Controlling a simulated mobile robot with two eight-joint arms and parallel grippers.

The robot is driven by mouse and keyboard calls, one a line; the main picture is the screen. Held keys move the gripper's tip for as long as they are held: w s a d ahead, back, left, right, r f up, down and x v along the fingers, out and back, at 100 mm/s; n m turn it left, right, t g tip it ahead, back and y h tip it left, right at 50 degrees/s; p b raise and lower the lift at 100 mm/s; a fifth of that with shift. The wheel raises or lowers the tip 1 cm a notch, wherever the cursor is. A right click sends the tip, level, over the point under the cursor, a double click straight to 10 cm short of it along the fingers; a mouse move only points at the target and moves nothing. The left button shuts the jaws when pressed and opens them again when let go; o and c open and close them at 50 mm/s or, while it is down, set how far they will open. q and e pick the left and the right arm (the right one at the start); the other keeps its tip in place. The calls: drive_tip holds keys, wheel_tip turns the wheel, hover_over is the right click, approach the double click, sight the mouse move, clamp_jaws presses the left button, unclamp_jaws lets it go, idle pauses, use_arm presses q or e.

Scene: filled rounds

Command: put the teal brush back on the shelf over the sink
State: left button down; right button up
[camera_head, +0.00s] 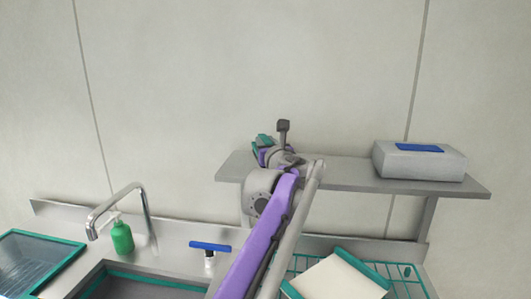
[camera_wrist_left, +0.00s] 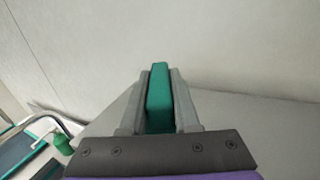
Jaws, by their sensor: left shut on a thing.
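My left gripper (camera_head: 266,146) is at the left part of the grey shelf (camera_head: 345,172) in the head view, with my purple arm reaching up to it from below. It is shut on the teal brush (camera_head: 264,139), of which only a small part shows there. In the left wrist view the teal brush (camera_wrist_left: 159,92) is a block between the two grey fingers (camera_wrist_left: 160,78). The shelf surface (camera_wrist_left: 250,125) lies beyond and to the right. I cannot tell whether the brush touches the shelf. My right gripper is not in view.
A grey box with a blue top patch (camera_head: 420,162) occupies the shelf's right end; the shelf's middle looks clear. Below are a tap (camera_head: 142,215), a green bottle (camera_head: 122,238), a blue-topped tool (camera_head: 210,247), a sink (camera_head: 95,283) and a teal wire rack (camera_head: 405,280).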

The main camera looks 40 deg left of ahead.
use_arm(q)
drive_tip(key=shift+f, duration=1.2)
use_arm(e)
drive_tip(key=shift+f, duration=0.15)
use_arm(q)
drive_tip(key=shift+f, duration=0.1)
drive_tip(key=c, duration=0.6)
unclamp_jaws()
drive_tip(key=shift+c, duration=0.2)
drive_tip(key=b+v, duration=0.1)
drive_tip(key=v, duration=1.1)
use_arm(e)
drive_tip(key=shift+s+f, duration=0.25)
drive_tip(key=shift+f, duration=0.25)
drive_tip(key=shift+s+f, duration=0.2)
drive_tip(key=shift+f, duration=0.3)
